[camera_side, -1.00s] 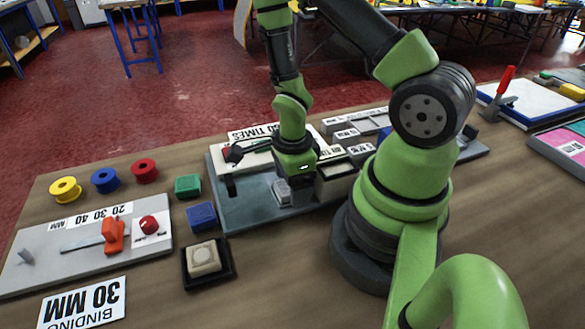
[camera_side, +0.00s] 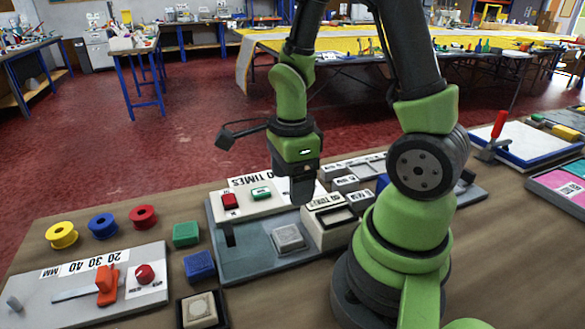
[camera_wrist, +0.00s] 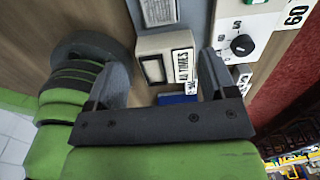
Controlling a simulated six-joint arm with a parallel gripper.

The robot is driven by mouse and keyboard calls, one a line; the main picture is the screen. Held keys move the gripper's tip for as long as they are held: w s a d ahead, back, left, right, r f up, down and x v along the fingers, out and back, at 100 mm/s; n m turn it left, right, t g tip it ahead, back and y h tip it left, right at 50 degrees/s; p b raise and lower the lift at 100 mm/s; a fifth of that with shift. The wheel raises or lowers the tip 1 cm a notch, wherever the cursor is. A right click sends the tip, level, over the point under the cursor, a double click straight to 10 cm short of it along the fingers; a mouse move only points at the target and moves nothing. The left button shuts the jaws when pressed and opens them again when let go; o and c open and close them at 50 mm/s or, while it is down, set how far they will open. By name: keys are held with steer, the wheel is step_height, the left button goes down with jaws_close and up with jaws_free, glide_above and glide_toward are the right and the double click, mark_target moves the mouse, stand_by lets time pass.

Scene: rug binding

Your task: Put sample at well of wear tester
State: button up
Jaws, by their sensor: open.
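The wear tester (camera_side: 258,258) is a grey plate with a white panel bearing a red button, a green button and a "TIMES" label. A pale grey square piece (camera_side: 288,238) lies on its plate; in the wrist view a grey ribbed piece (camera_wrist: 159,12) shows at the top edge. A beige square piece (camera_side: 200,308) with a round mark sits in a dark tray at the front. I cannot tell for sure which is the sample. My gripper (camera_side: 303,198) is above the tester, beside a cream box. In the wrist view its fingers (camera_wrist: 160,85) are apart and hold nothing.
The cream box (camera_side: 318,237) with a dark recess stands close under my gripper. Green (camera_side: 186,234) and blue (camera_side: 199,265) blocks lie left of the tester. A grey board (camera_side: 130,290) with an orange slider and several spools (camera_side: 103,226) are further left.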

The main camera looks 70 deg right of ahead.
steer(key=s+a+r+n+t+y, duration=0.1)
steer(key=s+a+r+n+t, duration=0.1)
steer(key=r+n, duration=0.6)
steer(key=s+a+r+n+t+y, duration=0.1)
steer(key=s+a+r+n+t, duration=0.1)
steer(key=a+r+n+t, duration=0.3)
step_height(320, 180, up, 4)
steer(key=a+n, duration=0.1)
steer(key=n, duration=0.8)
steer(key=shift+s+r+n, duration=0.2)
steer(key=shift+s+n, duration=0.1)
steer(key=shift+n, duration=0.1)
